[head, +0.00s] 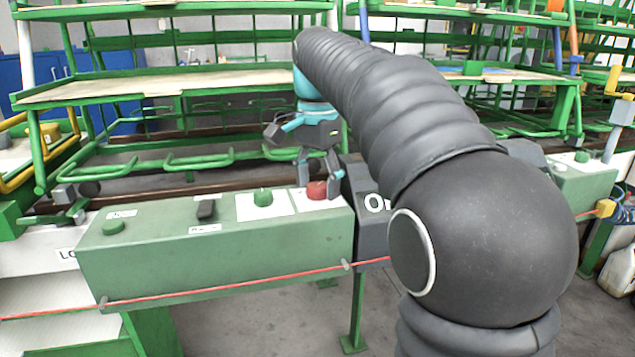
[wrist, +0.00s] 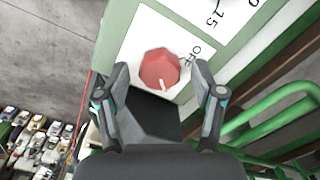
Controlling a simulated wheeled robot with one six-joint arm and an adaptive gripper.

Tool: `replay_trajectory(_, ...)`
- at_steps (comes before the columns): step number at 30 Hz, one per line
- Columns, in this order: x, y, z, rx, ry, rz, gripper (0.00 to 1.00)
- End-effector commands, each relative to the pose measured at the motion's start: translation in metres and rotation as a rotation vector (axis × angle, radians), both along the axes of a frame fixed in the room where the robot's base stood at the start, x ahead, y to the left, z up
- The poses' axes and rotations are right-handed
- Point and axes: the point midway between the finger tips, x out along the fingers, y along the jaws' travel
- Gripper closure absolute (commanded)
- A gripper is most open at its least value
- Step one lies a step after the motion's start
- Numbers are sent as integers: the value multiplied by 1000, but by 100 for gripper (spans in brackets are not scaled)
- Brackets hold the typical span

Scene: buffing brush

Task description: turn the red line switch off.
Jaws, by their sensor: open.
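The red line switch (wrist: 160,70) is a red knob with a pale pointer line, on a white label plate (wrist: 137,37) with partly visible lettering. In the wrist view the pointer is toward the bottom of the picture. The red knob also shows in the head view (head: 317,190) at the right end of the green control box (head: 215,254). My gripper (wrist: 161,80) is open, with one finger to each side of the knob in the wrist view. In the head view my gripper (head: 317,181) points down at the knob. Whether the fingers touch it I cannot tell.
A green knob (head: 262,196) on a white plate sits left of the red one. A black switch (head: 206,210) and a green button (head: 113,227) are further left. A red cord (head: 220,287) runs along the box front. Green racks (head: 160,84) stand behind.

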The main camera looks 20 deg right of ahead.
Motion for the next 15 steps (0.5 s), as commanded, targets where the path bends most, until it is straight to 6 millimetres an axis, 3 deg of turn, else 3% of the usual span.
replay_trajectory(3, 0, 0, 0, 0, 0, 0, 35)
replay_trajectory(10, 0, 0, 0, 0, 0, 0, 92)
replay_trajectory(15, 0, 0, 1, -1, 1, 4, 92)
